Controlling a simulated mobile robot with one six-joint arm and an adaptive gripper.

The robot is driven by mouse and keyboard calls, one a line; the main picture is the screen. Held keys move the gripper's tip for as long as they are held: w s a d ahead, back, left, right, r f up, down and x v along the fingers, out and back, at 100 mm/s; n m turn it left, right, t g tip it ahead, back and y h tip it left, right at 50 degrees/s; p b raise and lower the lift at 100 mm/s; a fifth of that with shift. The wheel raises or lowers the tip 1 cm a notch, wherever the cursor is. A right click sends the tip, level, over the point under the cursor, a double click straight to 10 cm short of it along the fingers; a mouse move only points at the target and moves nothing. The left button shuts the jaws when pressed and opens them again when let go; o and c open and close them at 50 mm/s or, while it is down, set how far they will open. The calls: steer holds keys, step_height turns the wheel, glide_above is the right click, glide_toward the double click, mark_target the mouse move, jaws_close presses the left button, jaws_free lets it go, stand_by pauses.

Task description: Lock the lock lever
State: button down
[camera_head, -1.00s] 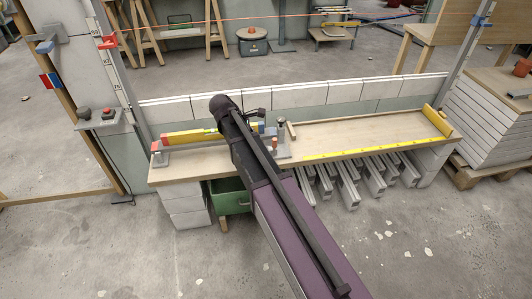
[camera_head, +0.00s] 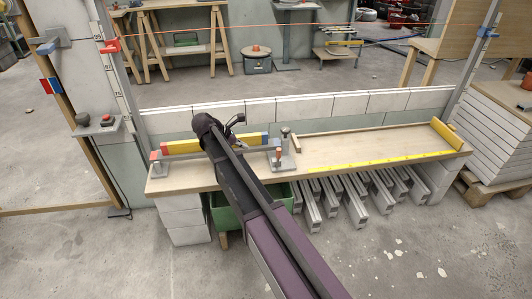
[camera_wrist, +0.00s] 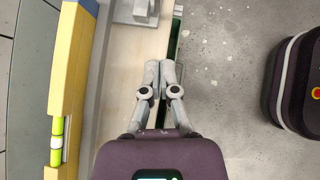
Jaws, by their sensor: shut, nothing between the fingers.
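An upright lever with an orange-red handle (camera_head: 278,154) stands on a grey base plate (camera_head: 286,164) on the bench; it looks like the lock lever. Whether it is locked cannot be told. A yellow spirit level (camera_head: 180,146) lies to its left, partly hidden by my arm. The level also shows at the left of the wrist view (camera_wrist: 68,75), with a green vial. My gripper (camera_wrist: 158,66) is shut and empty above the bench's front edge. A grey part of the fixture (camera_wrist: 135,12) lies ahead of the fingertips, apart from them.
The wooden bench (camera_head: 345,145) is clear to the right, with a yellow measuring strip (camera_head: 385,160) along its front. A green bin (camera_head: 232,212) sits beneath it. Grey profiles (camera_head: 355,195) lie under the bench. White blocks (camera_head: 300,107) line the back.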

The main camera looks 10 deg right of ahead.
steer(key=shift+d+f, duration=0.1)
steer(key=b, duration=0.7)
glide_toward(278, 157)
step_height(278, 157, down, 4)
steer(key=w+d, duration=0.1)
steer(key=d, duration=0.1)
steer(key=shift+w+d+f, duration=0.1)
steer(key=shift+w+d, duration=0.1)
steer(key=shift+d, duration=0.35)
steer(key=shift+w+d+f, duration=0.15)
steer(key=shift+d, duration=0.35)
steer(key=shift+a+r+p, duration=0.15)
steer(key=shift+p, duration=0.2)
